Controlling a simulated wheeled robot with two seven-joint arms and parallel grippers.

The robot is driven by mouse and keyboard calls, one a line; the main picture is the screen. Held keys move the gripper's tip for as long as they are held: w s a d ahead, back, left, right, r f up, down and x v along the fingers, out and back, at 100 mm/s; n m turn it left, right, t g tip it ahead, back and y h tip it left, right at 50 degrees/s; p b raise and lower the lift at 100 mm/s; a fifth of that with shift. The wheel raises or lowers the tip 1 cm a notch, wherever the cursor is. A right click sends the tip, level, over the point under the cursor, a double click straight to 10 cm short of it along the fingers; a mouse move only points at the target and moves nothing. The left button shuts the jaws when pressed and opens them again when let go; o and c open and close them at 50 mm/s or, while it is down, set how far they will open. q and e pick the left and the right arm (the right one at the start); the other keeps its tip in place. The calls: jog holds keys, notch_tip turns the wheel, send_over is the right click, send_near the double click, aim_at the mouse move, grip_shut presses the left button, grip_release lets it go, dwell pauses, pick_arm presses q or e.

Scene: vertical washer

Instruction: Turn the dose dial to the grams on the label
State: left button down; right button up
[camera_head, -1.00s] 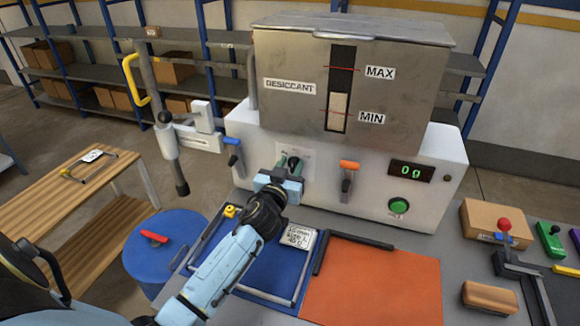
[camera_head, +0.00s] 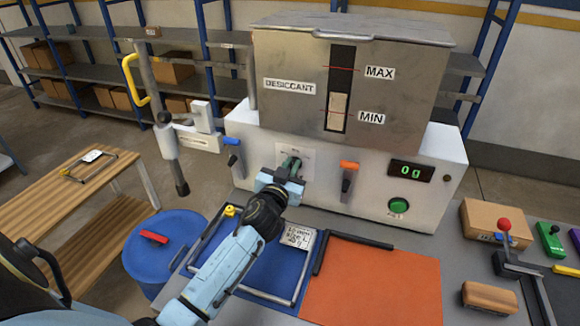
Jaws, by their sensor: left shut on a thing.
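The dose dial (camera_head: 290,163) is a dark green knob on the white front of the desiccant machine (camera_head: 430,172). My left gripper (camera_head: 289,177) is shut on the dial and hides much of it. A small white label (camera_head: 298,238) with dark print lies on the blue mat just right of my left wrist; its print is too small to read surely. The machine's display (camera_head: 411,171) shows 0 g in green. My right gripper is not in view.
A green button (camera_head: 398,205) and an orange-topped lever (camera_head: 347,175) sit right of the dial. A blue-handled lever (camera_head: 235,155) is on the left. An orange mat (camera_head: 380,285) and a cardboard box (camera_head: 490,220) lie to the right.

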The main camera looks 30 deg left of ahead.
pick_arm(q)
jog(key=shift+w+d+f+m, duration=0.1)
jog(key=shift+d+f+m, duration=0.1)
jog(key=shift+m, duration=1.15)
jog(key=shift+s+d+f+m, duration=0.1)
jog(key=shift+d+m, duration=0.05)
jog(key=shift+m, duration=1.25)
jog(key=shift+w+d+f+m, duration=0.1)
jog(key=shift+d+m, duration=0.1)
jog(key=shift+m, duration=1.45)
jog(key=c, duration=1.5)
grip_release()
jog(key=v, duration=1.3)
jog(key=shift+d+b, duration=0.15)
jog(key=shift+b, duration=0.25)
jog(key=shift+s, duration=0.2)
